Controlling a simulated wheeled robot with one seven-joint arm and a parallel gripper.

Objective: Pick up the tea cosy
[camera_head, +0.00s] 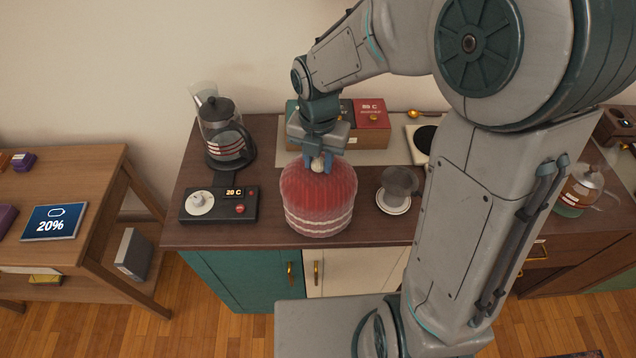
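The tea cosy (318,200) is a red, ribbed dome with pale bands around its lower part and a small pale knob on top. It is upright at the front of the dark wooden counter (270,240). My gripper (318,163) points down right above it, with one blue finger on each side of the knob. The fingers look close to the knob, but I cannot tell whether they press on it. Whether the cosy rests on the counter or hangs just above it is not clear. Anything under the cosy is hidden.
A glass coffee pot (224,135) and a control box (218,205) with a dial stand left of the cosy. A grey cup on a saucer (394,203) is close on its right. Boxes (368,115) stand behind. A glass teapot (582,190) is far right.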

